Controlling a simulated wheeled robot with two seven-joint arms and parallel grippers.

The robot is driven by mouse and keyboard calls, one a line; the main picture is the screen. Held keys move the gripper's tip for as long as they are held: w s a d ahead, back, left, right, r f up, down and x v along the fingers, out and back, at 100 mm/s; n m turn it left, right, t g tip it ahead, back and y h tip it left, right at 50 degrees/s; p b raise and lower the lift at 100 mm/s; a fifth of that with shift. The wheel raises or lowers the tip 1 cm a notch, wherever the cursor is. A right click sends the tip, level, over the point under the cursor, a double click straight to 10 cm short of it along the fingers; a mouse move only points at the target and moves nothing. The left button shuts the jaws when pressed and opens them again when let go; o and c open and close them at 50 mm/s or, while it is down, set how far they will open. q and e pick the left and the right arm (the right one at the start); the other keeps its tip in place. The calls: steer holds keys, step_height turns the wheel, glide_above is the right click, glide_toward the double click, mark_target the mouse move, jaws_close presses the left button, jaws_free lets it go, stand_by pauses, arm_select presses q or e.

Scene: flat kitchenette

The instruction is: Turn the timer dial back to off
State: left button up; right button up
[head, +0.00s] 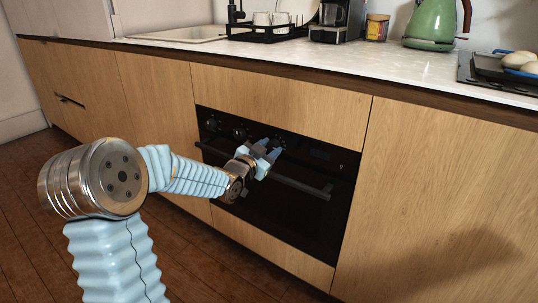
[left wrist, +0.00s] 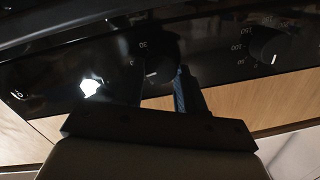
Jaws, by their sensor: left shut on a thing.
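The black oven (head: 300,210) is set into the wooden cabinet front, with dark round dials along its upper panel. My left gripper (head: 270,150) reaches this panel and hides the dial behind it in the head view. In the left wrist view, the fingers of my left gripper (left wrist: 160,88) are shut on a dark dial, the timer dial (left wrist: 157,62). A number that looks like 30 is beside it, and a short pale mark shows on its lower part. The exact dial setting is too dark to tell. My right gripper is not in view.
Another dial (left wrist: 265,45) with numbers around it is at the right in the left wrist view. The oven handle (head: 305,187) runs just below my gripper. The counter above holds a dish rack (head: 265,34), coffee maker (head: 330,22) and green kettle (head: 432,22).

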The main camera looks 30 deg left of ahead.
arm_select(q)
steer(key=shift+n, duration=1)
steer(key=shift+a+n, duration=0.1)
steer(key=shift+n, duration=0.7)
steer(key=n+p, duration=0.1)
steer(key=n, duration=0.2)
steer(key=shift+r+h, duration=0.1)
steer(key=shift+h, duration=0.3)
steer(key=n+p, duration=0.4)
steer(key=n, duration=0.1)
steer(key=shift+a+h, duration=0.15)
steer(key=shift+h, duration=0.15)
steer(key=n+p, duration=0.1)
steer(key=n, duration=0.1)
steer(key=n+p, duration=0.1)
steer(key=n, duration=0.1)
steer(key=shift+a+g+h+p, duration=0.1)
steer(key=shift+g+h+p, duration=0.2)
steer(key=shift+f+n, duration=0.2)
steer(key=shift+n, duration=0.1)
steer(key=o, duration=1)
steer(key=shift+o, duration=0.2)
